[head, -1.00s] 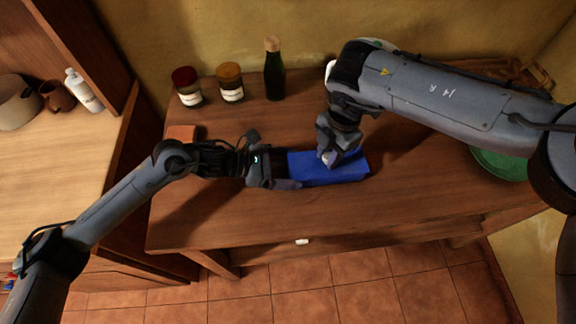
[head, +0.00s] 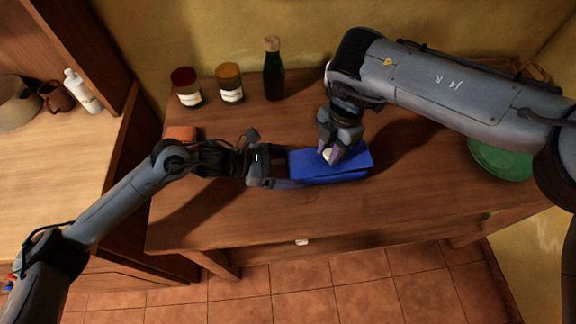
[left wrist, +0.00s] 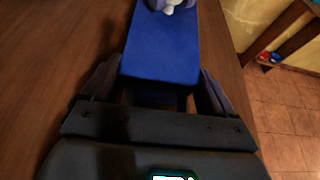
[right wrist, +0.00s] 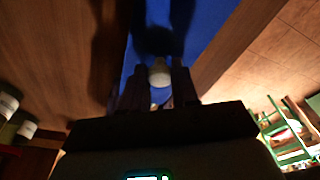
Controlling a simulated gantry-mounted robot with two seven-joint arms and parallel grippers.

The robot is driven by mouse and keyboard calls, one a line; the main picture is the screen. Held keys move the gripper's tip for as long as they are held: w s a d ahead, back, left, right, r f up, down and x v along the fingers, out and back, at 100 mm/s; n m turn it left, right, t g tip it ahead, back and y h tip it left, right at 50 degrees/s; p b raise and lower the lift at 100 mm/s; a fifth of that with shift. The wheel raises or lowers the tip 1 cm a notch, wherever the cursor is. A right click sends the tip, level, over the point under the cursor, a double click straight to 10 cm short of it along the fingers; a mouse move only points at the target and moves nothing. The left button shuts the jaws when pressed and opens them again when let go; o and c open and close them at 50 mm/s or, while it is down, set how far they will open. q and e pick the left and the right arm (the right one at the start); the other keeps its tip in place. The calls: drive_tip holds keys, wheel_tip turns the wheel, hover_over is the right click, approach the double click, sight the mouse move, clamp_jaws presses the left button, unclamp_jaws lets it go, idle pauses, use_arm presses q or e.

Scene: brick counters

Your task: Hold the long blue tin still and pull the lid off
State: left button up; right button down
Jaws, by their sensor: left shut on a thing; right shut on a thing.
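The long blue tin (head: 335,178) lies on the wooden counter. Its blue lid (head: 352,158) sits slightly raised and tilted over it, with a dark gap below the lid's edge at the right end. My left gripper (head: 278,172) is shut on the tin's left end, with a finger on each side, as the left wrist view (left wrist: 158,88) shows. My right gripper (head: 333,150) comes from above and is shut on the lid's pale round knob (head: 327,155). The knob also shows between the fingers in the right wrist view (right wrist: 159,72). The tin's inside is hidden.
Two jars, one dark red (head: 186,87) and one amber (head: 230,83), and a dark green bottle (head: 273,70) stand at the back. A green dish (head: 500,158) is at the right, partly behind my right arm. The counter's front strip is clear.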

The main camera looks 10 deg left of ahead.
use_arm(q)
drive_tip(key=shift+a+f, duration=0.35)
drive_tip(key=shift+f, duration=0.35)
drive_tip(key=o, duration=0.8)
drive_tip(key=shift+c, duration=0.2)
drive_tip(key=shift+o, duration=0.9)
drive_tip(key=shift+d+r, duration=0.1)
drive_tip(key=shift+r, duration=0.2)
